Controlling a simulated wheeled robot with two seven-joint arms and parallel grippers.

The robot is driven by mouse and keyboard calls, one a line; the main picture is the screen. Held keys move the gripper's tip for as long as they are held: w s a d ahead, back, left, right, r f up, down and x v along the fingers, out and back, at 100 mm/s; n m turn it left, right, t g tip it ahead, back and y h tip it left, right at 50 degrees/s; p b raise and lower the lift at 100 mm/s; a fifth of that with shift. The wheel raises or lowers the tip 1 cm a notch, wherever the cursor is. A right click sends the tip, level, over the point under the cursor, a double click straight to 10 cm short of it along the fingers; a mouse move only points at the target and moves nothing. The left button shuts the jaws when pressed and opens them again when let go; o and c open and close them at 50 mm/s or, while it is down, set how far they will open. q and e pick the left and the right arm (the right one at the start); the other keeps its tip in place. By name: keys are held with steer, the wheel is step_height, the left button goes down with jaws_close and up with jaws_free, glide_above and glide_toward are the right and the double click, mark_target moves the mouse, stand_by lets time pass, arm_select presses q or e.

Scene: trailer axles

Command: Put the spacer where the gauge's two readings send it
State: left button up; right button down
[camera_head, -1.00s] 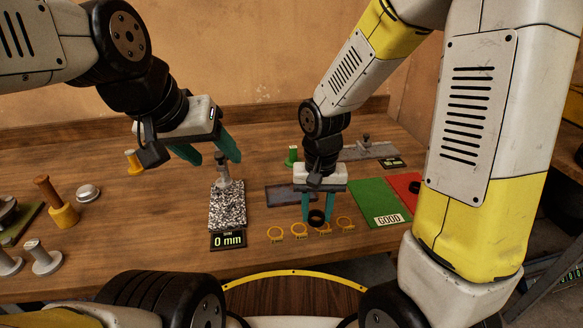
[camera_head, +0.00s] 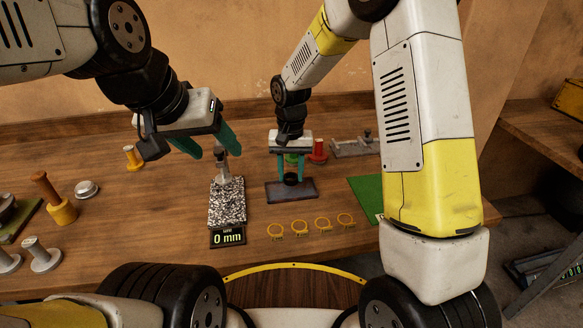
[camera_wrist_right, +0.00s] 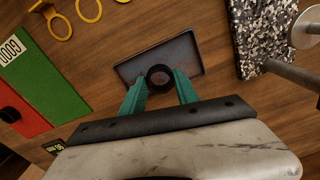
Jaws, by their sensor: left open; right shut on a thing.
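The spacer, a black ring (camera_head: 291,179), is held between the teal fingers of my right gripper (camera_head: 291,177). It also shows between the fingertips in the right wrist view (camera_wrist_right: 160,77). It is over the dark shallow tray (camera_head: 305,191); I cannot tell if it touches the tray. The gauge, with a speckled granite base (camera_head: 227,203) and a grey post, has a display (camera_head: 228,236) reading 0 mm. My left gripper (camera_head: 207,148) is open and empty, above and behind the gauge.
Several yellow rings (camera_head: 299,226) lie in a row in front of the tray. A green mat (camera_head: 366,193) is partly hidden by my right arm. In the wrist view a red mat (camera_wrist_right: 27,121) bears a black ring (camera_wrist_right: 10,114). A grey fixture (camera_head: 352,148) stands at the back.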

mark_target(291, 176)
steer(key=shift+f, duration=1.55)
steer(key=shift+f, duration=0.2)
steer(key=c, duration=0.9)
jaws_free()
steer(key=s+d+r+t, duration=0.1)
steer(key=s+d+r, duration=0.1)
steer(key=r, duration=0.7)
steer(key=s+d+r, duration=0.1)
steer(key=d+r, duration=0.1)
steer(key=r, duration=0.7)
steer(key=s+d+r+t, duration=0.1)
steer(key=s+d+r, duration=0.1)
steer(key=s, duration=0.4)
steer(key=s+d+r+t+y, duration=0.1)
steer(key=s+d+r+t, duration=0.1)
steer(key=s+d, duration=0.3)
steer(key=s+d+r+t+y, duration=0.1)
steer(key=s+d+r+t, duration=0.1)
steer(key=s, duration=0.5)
steer(key=shift+s+d+r+n, duration=0.1)
steer(key=shift+d+r+n, duration=0.05)
steer(key=shift+d+r, duration=0.35)
steer(key=shift+d+r+n, duration=0.15)
steer(key=shift+d+r, duration=0.1)
steer(key=shift+d, duration=0.35)
